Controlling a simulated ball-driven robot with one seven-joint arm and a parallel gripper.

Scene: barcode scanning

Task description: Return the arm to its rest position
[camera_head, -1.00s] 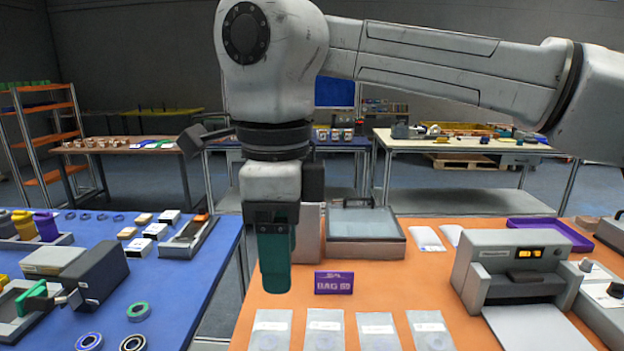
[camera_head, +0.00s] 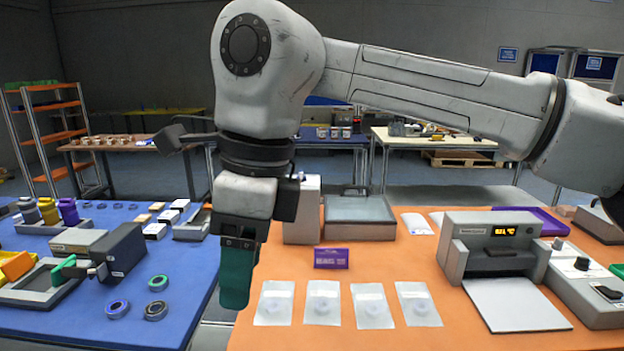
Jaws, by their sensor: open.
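My gripper (camera_head: 238,272) hangs from my grey arm near the left edge of the orange-topped table (camera_head: 385,270). Its green fingers point down and line up closely, so the gap between them is hard to see. Nothing shows held in it. It is left of the purple sign (camera_head: 331,258) and in front of the gap between the two tables. My forearm crosses the top of the view to the right.
Several clear bags (camera_head: 322,303) lie in a row on the orange table. A label printer (camera_head: 492,250) stands at its right, a grey box (camera_head: 360,218) behind. The blue table (camera_head: 180,300) at left holds rings and a black device (camera_head: 118,258).

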